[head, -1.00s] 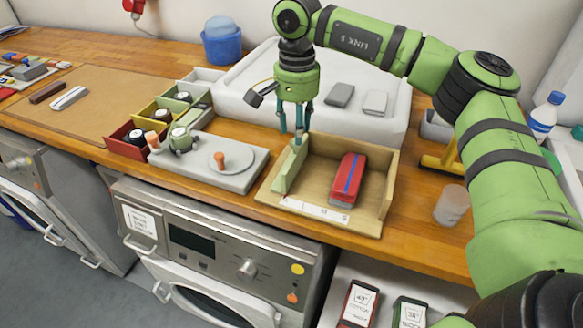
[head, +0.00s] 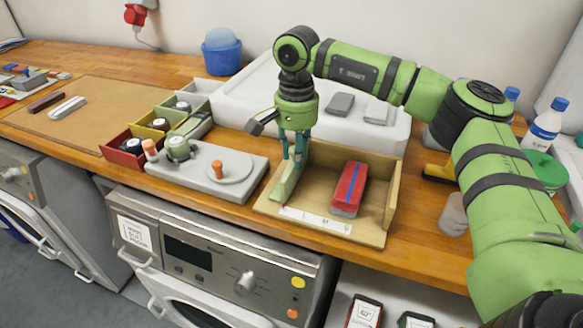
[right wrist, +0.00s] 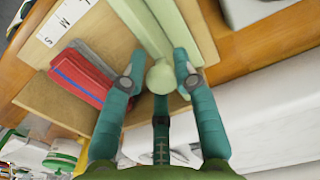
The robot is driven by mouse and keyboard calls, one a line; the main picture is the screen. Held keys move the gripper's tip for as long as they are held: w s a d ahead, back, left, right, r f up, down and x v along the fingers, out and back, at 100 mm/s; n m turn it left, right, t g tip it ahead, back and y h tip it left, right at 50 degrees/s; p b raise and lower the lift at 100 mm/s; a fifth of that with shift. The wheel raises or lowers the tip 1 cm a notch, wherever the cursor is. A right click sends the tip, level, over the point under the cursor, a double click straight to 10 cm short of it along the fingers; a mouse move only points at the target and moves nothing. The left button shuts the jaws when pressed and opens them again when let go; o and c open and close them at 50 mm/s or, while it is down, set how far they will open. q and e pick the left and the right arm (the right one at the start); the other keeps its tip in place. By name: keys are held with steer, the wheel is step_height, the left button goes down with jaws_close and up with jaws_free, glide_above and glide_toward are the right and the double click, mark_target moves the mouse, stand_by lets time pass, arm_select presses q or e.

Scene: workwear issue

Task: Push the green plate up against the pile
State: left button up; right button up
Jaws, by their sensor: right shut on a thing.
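The green plate (head: 283,186) stands upright along the left side of a wooden tray (head: 377,222). In the right wrist view the plate (right wrist: 147,32) has a round pale green knob (right wrist: 162,78). My right gripper (head: 292,163) is shut on this knob; in the right wrist view its teal fingers (right wrist: 160,85) surround it. The pile (head: 349,187), red with a blue stripe, lies in the right part of the tray. The pile also shows left of the plate in the right wrist view (right wrist: 82,74). Bare tray floor separates plate and pile. My left gripper is not in view.
A lettered white strip (head: 316,220) runs along the tray's front edge. A grey board with an orange-knobbed disc (head: 230,168) stands left of the tray. A white block with grey pads (head: 340,103) is behind. A translucent cup (head: 453,215) stands to the right.

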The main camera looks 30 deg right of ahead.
steer(key=shift+s+d+f+b, duration=0.1)
steer(key=shift+s+d+b, duration=0.4)
steer(key=shift+s+d, duration=1.15)
steer(key=shift+s+d+r+b, duration=0.1)
steer(key=shift+s+d+b, duration=0.35)
steer(key=shift+s+d, duration=1.25)
steer(key=shift+s+d+f+b, duration=0.1)
steer(key=shift+s+d+b, duration=0.4)
steer(key=shift+s+d, duration=1.15)
steer(key=o, duration=0.6)
steer(key=shift+s+a, duration=0.25)
steer(key=shift+s, duration=0.1)
steer(key=shift+w, duration=0.1)
step_height(320, 180, up, 8)
steer(key=p, duration=0.6)
